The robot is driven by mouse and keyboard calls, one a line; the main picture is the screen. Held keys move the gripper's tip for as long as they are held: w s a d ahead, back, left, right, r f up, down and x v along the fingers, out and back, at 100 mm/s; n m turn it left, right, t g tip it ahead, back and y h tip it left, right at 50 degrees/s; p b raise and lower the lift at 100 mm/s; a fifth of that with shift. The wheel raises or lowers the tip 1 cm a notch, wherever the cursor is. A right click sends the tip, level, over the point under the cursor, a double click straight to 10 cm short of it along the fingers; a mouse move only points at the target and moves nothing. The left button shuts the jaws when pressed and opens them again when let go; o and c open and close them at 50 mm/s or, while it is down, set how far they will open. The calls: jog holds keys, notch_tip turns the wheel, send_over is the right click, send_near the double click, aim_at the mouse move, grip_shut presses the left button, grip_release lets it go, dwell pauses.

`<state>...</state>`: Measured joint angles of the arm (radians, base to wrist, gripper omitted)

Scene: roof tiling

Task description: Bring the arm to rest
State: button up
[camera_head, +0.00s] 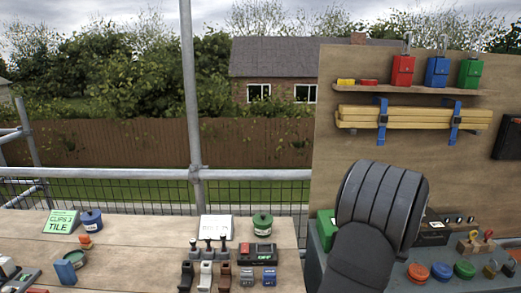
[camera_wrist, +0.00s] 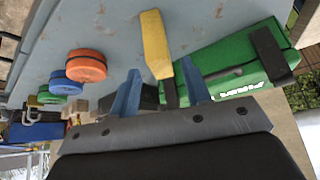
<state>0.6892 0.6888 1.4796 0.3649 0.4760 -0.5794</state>
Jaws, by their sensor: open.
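My gripper (camera_wrist: 162,86) shows in the wrist view with its two blue fingers spread apart; it is open. A yellow block-shaped piece (camera_wrist: 155,42) shows just beyond the fingertips; I cannot tell how far from them it is. A green case (camera_wrist: 235,58) with a dark handle is close by on the right of the fingers. In the head view my dark grey arm stands over the right-hand bench and hides the gripper and part of that bench.
The grey bench top (camera_wrist: 95,25) carries orange, blue and green round tins (camera_wrist: 86,66). In the head view a back board holds a shelf (camera_head: 410,90) with coloured containers and strapped battens (camera_head: 415,117). The wooden bench (camera_head: 135,245) on the left holds tins, signs and small tools.

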jog(key=shift+x, duration=0.85)
notch_tip(320, 180, up, 4)
jog(key=shift+s+r, duration=0.15)
jog(key=shift+r, duration=0.05)
jog(key=s+d+r, duration=0.5)
jog(key=s+r, duration=0.6)
jog(key=w+a+r+n+y, duration=0.2)
jog(key=w+a+n, duration=0.4)
jog(key=w+a, duration=1.7)
jog(key=w+r, duration=0.1)
jog(key=w, duration=0.2)
jog(key=shift+w+a+y, duration=0.25)
jog(key=shift+w+y, duration=0.15)
